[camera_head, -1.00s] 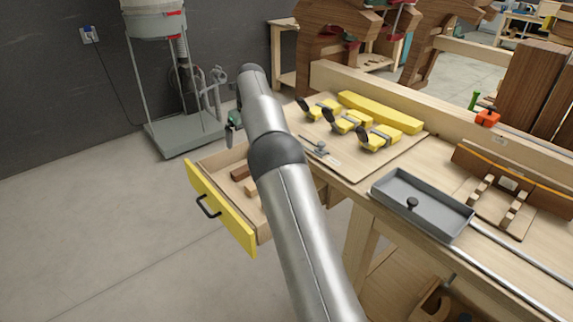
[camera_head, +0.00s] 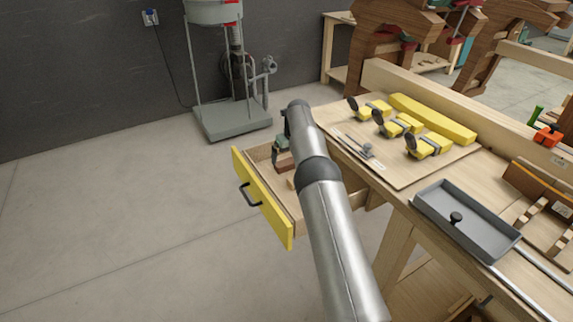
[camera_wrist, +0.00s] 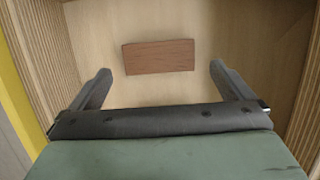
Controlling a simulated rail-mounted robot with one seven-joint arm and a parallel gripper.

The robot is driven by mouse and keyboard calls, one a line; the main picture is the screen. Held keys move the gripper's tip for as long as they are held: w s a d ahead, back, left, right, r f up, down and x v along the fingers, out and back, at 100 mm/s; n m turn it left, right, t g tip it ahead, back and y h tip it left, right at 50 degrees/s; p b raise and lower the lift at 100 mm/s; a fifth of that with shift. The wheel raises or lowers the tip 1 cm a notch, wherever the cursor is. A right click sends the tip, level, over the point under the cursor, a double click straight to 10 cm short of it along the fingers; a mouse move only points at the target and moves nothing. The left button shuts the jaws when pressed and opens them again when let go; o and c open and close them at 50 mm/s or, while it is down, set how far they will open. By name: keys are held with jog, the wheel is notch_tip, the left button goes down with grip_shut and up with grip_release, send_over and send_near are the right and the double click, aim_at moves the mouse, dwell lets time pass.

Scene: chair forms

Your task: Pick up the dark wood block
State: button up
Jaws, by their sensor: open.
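The dark wood block (camera_wrist: 158,57) is a reddish-brown rectangle lying flat on the floor of the open drawer. In the wrist view it lies crosswise, ahead of my gripper (camera_wrist: 158,85) and centred between its two fingers. The fingers are spread wide, with nothing between their tips. The drawer (camera_head: 264,200) has a yellow front and a black handle.
The drawer walls (camera_wrist: 288,60) rise close on both sides of my gripper. The workbench (camera_head: 400,196) carries yellow clamps (camera_head: 396,127) and a grey tray (camera_head: 468,222). Floor left of the drawer is clear.

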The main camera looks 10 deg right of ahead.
aim_at(287, 162)
jog(key=p+x, duration=0.1)
jog(key=x, duration=0.3)
jog(key=shift+w+a, duration=0.1)
jog(key=c, duration=0.9)
jog(key=shift+r, duration=0.1)
